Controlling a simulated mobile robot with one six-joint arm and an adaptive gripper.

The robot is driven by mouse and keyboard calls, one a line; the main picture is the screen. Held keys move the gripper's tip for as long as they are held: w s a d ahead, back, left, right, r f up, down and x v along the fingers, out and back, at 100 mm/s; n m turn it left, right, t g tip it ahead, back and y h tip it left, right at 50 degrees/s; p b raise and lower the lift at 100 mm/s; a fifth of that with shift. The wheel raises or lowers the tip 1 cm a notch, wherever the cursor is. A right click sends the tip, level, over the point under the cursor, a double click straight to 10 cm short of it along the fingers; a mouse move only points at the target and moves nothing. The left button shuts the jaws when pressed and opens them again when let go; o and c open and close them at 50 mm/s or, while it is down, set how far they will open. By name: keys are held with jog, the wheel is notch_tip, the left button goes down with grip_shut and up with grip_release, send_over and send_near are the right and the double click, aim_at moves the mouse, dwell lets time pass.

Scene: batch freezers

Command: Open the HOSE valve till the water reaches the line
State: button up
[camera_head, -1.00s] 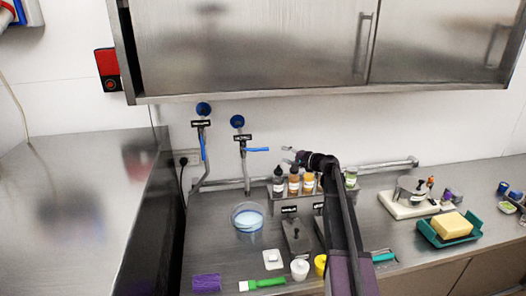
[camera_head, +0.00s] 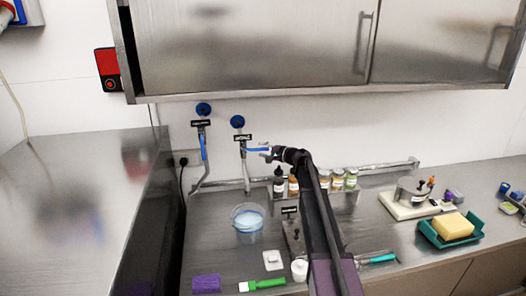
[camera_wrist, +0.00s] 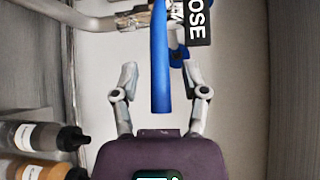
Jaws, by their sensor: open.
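The HOSE valve's blue lever (camera_head: 257,150) sticks out sideways from the right-hand tap on the back wall. In the wrist view the lever (camera_wrist: 160,60) lies between my open fingers, with clear space on both sides. The black label (camera_wrist: 197,20) beside it reads "OSE", its first letter cut off. My gripper (camera_head: 267,151) is at the lever's free end. A clear round container (camera_head: 247,224) with pale blue liquid stands on the counter below the tap. I cannot make out a fill line on it.
A second tap to the left has a blue lever (camera_head: 204,147) hanging down. Several small bottles (camera_head: 293,186) stand on a rack beneath my arm. A purple sponge (camera_head: 206,283) and a green brush (camera_head: 262,284) lie in front. The steel cupboard (camera_head: 250,50) overhangs above.

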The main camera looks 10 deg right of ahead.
grip_shut()
